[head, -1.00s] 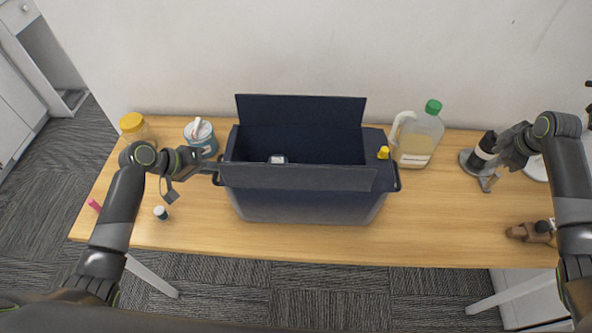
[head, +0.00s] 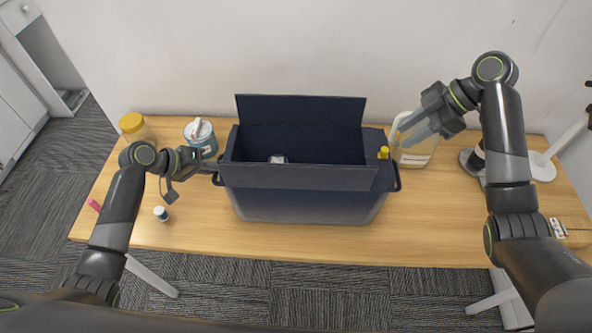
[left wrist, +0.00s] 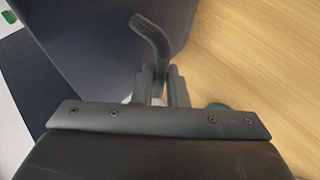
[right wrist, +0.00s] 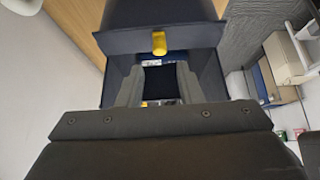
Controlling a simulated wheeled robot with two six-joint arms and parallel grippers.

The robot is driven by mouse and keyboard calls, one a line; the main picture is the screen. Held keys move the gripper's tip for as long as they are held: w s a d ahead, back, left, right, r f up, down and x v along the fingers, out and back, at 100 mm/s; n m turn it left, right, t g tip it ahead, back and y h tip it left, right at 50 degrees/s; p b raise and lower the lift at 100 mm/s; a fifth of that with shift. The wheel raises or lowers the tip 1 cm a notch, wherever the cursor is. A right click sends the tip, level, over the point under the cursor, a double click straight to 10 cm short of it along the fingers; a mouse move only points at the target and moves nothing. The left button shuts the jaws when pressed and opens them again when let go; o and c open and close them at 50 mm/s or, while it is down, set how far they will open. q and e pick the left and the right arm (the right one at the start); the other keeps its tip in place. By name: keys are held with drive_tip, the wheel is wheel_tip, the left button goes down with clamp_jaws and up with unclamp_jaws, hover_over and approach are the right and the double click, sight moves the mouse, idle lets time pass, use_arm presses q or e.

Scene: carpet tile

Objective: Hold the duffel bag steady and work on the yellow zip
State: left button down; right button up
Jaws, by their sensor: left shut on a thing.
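The dark navy duffel bag (head: 300,206) stands on the wooden table, its top open and a flap raised at the back. The yellow zip pull (head: 383,152) is at the bag's right end; it also shows in the right wrist view (right wrist: 159,43). My left gripper (head: 211,171) is shut on the handle loop (left wrist: 150,40) at the bag's left end. My right gripper (head: 404,134) is open and empty, above and right of the yellow pull. In the right wrist view the pull appears beyond the gap between its fingers, apart from them.
A jug (head: 416,158) stands just right of the bag, partly hidden by my right gripper. A yellow-lidded jar (head: 131,123) and a tub (head: 203,138) stand at the back left. A small bottle (head: 161,213) is at the front left. A pale item lies inside the bag (head: 277,159).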

sight(385, 149)
drive_tip(key=shift+x, duration=3.2)
drive_tip(key=c, duration=0.7)
